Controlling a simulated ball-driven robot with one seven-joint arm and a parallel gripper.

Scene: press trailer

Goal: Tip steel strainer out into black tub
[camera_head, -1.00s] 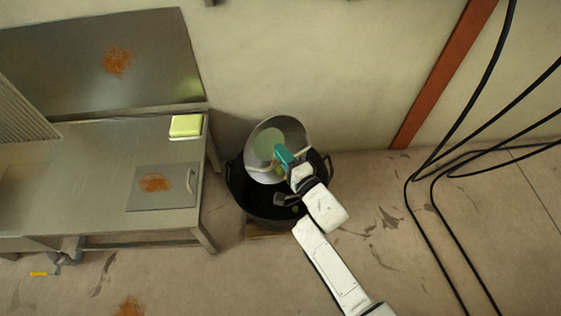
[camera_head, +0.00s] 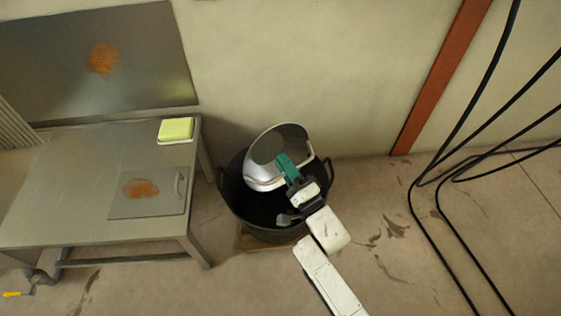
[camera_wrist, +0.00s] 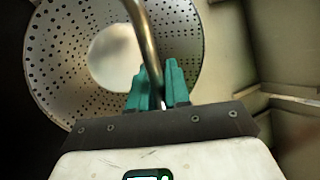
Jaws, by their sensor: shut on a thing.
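The steel strainer (camera_head: 265,180) is tilted over the black tub (camera_head: 232,192) in the head view. In the wrist view its perforated wall (camera_wrist: 62,75) and pale round bottom show, with nothing seen lying on them. My gripper (camera_head: 287,166) is shut on the strainer's bar-like handle, which passes between the teal fingers in the wrist view (camera_wrist: 158,95).
A steel table (camera_head: 75,165) stands to the left, with a yellow-green box (camera_head: 175,130) and a rust-stained board (camera_head: 150,207) on it. A low wooden base (camera_head: 252,243) is under the tub. Black cables (camera_head: 430,222) hang and lie at the right.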

